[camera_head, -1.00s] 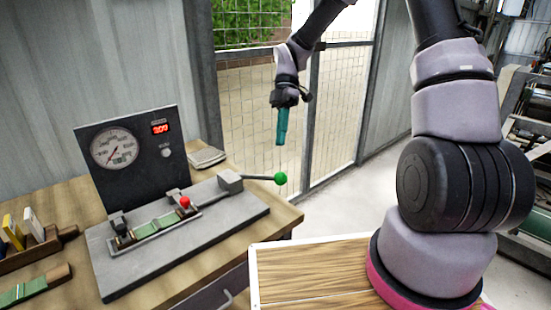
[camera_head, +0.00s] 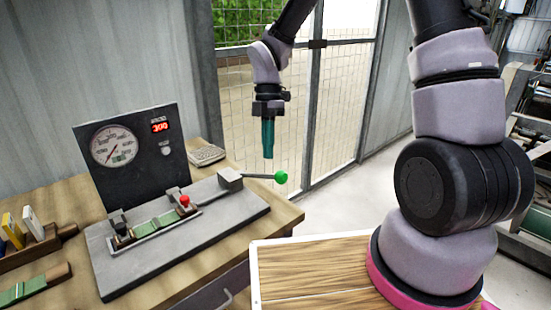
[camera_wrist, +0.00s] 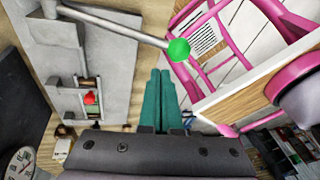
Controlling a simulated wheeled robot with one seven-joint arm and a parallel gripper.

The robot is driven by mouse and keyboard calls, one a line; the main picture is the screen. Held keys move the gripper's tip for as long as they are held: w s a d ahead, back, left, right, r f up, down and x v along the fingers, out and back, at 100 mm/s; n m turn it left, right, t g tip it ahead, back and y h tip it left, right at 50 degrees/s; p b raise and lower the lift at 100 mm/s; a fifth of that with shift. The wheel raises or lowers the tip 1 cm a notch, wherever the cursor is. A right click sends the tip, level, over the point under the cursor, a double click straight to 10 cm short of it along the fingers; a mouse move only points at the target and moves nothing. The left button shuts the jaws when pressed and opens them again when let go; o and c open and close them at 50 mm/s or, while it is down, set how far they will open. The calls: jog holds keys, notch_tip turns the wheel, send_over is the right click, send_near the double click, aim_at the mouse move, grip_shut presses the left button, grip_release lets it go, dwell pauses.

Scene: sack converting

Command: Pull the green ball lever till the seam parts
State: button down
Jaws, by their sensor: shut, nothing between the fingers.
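The green ball (camera_head: 280,177) is on the end of a thin metal lever (camera_head: 258,176) that reaches right from the block of the test rig (camera_head: 190,228). A green sample strip (camera_head: 157,225) lies in the rig near a red knob (camera_head: 184,200). My gripper (camera_head: 268,156) points down with its teal fingers together and empty, above and slightly left of the green ball, apart from it. In the wrist view the ball (camera_wrist: 178,50) is just beyond the fingertips (camera_wrist: 160,72), with the lever (camera_wrist: 115,26) running left from it.
A black panel with a dial gauge (camera_head: 114,146) and a red display (camera_head: 159,127) stands behind the rig. Sample holders (camera_head: 30,250) are at the bench's left, and a calculator-like pad (camera_head: 207,155) is at the back. A wood-topped surface (camera_head: 310,275) is in front, and a mesh fence (camera_head: 340,100) is behind.

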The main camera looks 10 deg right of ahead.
aim_at(284, 181)
jog(key=shift+s+d+f, duration=0.3)
jog(key=shift+d+f, duration=0.15)
jog(key=shift+f, duration=0.2)
jog(key=shift+s+d+f, duration=0.3)
jog(key=shift+d+f, duration=0.15)
jog(key=shift+f, duration=0.2)
jog(key=s+f, duration=0.1)
jog(key=f, duration=0.1)
jog(key=s+d+f, duration=0.1)
jog(key=d+f, duration=0.1)
jog(key=f, duration=0.1)
jog(key=shift+s+f, duration=0.3)
jog(key=shift+s, duration=0.1)
jog(key=shift+s+f, duration=0.15)
jog(key=shift+s, duration=0.05)
